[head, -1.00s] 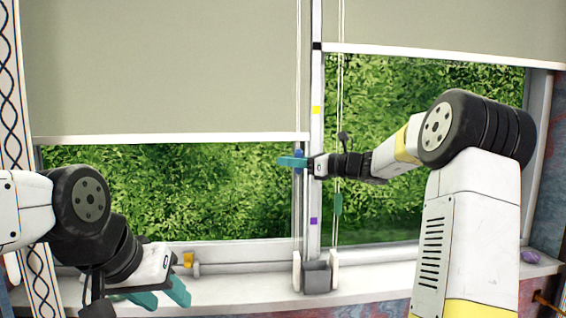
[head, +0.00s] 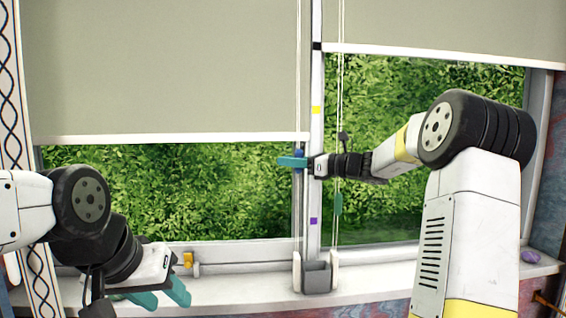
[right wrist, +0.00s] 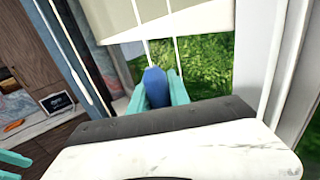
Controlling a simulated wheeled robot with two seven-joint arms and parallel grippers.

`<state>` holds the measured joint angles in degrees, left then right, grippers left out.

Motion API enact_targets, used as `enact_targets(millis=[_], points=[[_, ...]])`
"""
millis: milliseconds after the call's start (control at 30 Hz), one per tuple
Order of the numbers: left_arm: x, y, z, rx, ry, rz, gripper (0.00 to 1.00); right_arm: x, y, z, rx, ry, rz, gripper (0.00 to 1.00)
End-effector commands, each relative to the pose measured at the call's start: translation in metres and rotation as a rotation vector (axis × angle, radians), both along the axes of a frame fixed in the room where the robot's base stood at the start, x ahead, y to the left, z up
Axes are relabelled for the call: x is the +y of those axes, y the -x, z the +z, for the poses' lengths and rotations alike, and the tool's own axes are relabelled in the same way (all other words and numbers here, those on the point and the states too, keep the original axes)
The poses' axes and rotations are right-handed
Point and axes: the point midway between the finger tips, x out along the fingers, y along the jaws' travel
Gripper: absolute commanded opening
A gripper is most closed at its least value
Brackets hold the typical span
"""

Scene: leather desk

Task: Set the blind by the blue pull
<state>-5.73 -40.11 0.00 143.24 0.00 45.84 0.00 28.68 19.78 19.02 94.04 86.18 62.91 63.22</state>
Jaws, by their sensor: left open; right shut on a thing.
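The blue pull (head: 299,154) hangs on the cord of the left blind (head: 165,70), beside the window's middle post. My right gripper (head: 293,162) is shut on it. In the right wrist view the blue pull (right wrist: 155,88) sits between the teal fingers (right wrist: 157,90), with two cords running up from it. The left blind's bottom bar is a little above the pull's height. My left gripper (head: 165,297) is open and empty, low at the left in front of the sill.
A green pull (head: 338,204) hangs on the right blind's cord. The right blind (head: 450,30) is higher. The middle post (head: 316,190) carries black, yellow and purple marks. A grey holder (head: 316,276), a yellow item (head: 188,260) and a purple item (head: 530,256) are at the sill.

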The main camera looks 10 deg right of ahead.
Motion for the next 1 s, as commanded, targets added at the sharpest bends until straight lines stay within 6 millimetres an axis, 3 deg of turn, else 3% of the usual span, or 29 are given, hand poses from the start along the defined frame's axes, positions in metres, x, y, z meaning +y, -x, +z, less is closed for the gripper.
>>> enact_targets(millis=[267, 600, 900, 933, 1000], points=[[0.000, 0.000, 0.000, 0.000, 0.000, 0.000, 0.44, -0.001, 0.000, 0.001, -0.001, 0.001, -0.001, 0.00], [0.000, 0.000, 0.000, 0.000, 0.000, 0.000, 0.44, -0.001, -0.001, 0.048, -0.002, 0.000, -0.002, 0.00], [0.000, 0.000, 0.000, 0.000, 0.000, 0.000, 0.44, -0.001, -0.001, 0.049, -0.001, -0.001, -0.002, 0.00], [0.000, 0.000, 0.000, 0.000, 0.000, 0.000, 0.44, -0.001, -0.001, 0.049, -0.001, -0.001, -0.002, 0.28], [0.000, 0.000, 0.000, 0.000, 0.000, 0.000, 0.44, -0.001, -0.001, 0.049, 0.000, 0.000, -0.002, 0.42]])
